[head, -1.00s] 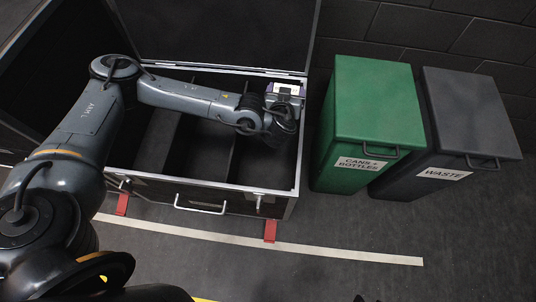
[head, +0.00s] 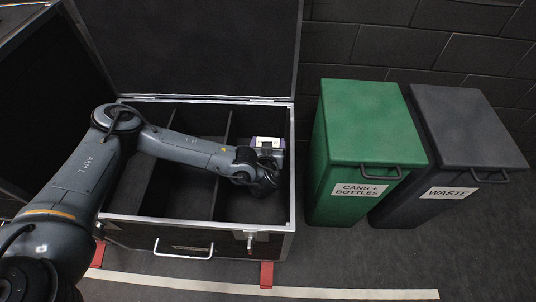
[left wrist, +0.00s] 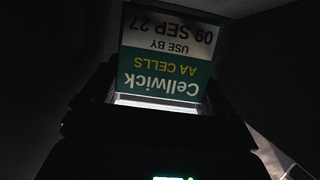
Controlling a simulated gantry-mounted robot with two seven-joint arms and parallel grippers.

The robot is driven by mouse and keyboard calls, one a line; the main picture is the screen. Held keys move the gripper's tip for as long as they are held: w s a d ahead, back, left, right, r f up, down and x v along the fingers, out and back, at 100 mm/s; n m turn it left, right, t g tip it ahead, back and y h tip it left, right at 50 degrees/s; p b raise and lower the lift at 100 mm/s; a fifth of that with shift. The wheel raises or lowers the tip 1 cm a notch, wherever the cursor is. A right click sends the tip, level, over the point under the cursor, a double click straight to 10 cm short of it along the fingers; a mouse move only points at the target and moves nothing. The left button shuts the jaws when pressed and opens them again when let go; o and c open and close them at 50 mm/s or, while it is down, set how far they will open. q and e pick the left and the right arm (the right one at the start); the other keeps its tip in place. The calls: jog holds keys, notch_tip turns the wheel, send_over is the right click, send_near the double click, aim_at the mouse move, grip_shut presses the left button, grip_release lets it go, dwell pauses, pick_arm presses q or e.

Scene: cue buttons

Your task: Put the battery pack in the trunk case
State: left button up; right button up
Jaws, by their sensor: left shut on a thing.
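The trunk case (head: 190,255) stands open with its lid up and dark dividers inside. My left gripper (head: 268,160) is over the right-hand compartment of the case, within its outline. It is shut on the battery pack (head: 269,143), of which a pale and purplish part shows beyond the gripper. In the left wrist view the battery pack (left wrist: 165,60) fills the space between the jaws, with a green and white label reading "Cellwick AA CELLS, USE BY 09 SEP 27", upside down. Whether the pack touches the case floor I cannot tell. My right gripper is not in view.
A green bin (head: 365,130) marked "CANS + BOTTLES" and a dark grey bin (head: 465,130) marked "WASTE" stand right of the case, lids shut. A brick wall is behind them. The floor in front is clear, with a white line (head: 340,293).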

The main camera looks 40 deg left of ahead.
pick_arm(q)
notch_tip(320, 180, down, 3)
jog(key=shift+f+b, duration=0.15)
jog(key=shift+b, duration=0.8)
jog(key=shift+f, duration=0.55)
jog(key=shift+f, duration=0.1)
jog(key=o, duration=1)
jog(key=shift+f, duration=0.1)
jog(key=shift+c, duration=0.2)
